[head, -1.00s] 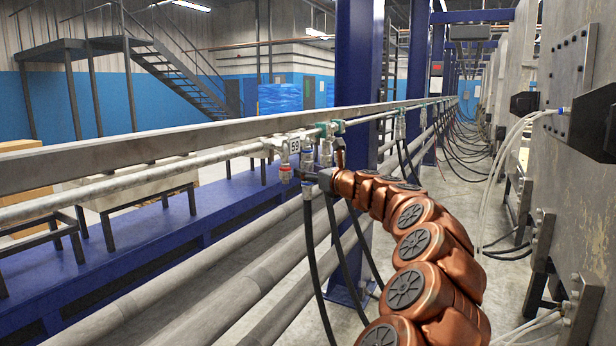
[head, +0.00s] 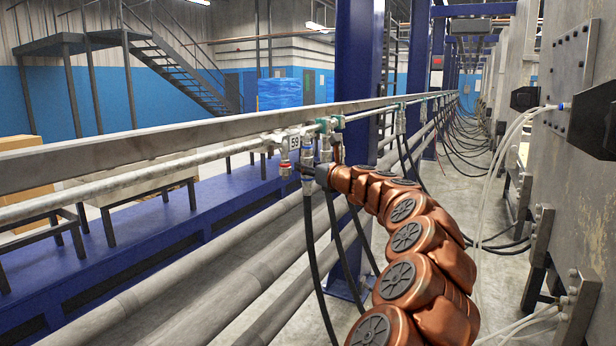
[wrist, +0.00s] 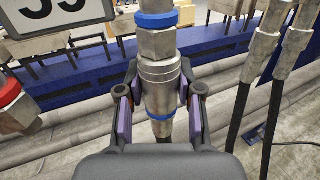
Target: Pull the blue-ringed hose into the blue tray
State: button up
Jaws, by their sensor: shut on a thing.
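The blue-ringed hose has a silver metal coupling (wrist: 160,85) with a blue band above it and another near its lower end. My gripper (wrist: 160,108) is shut around this coupling, one finger on each side. In the head view my gripper (head: 318,173) is at the pipe fittings under the rail, and a black hose (head: 316,250) hangs down there. The coupling still lines up with the fitting above it.
A valve with a red ring (wrist: 18,108) and a number plate (wrist: 50,20) sit close at left. Other black hoses (wrist: 258,110) hang at right. Thick grey pipes (head: 215,285) run below. A metal wall (head: 575,190) with white hoses borders the aisle at right.

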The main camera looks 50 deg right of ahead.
aim_at(311, 180)
grip_shut()
jog(key=shift+f, duration=0.45)
dwell(0.7)
jog(key=shift+o, duration=1.9)
grip_release()
grip_shut()
jog(key=shift+f+b, duration=0.55)
jog(key=shift+f, duration=0.75)
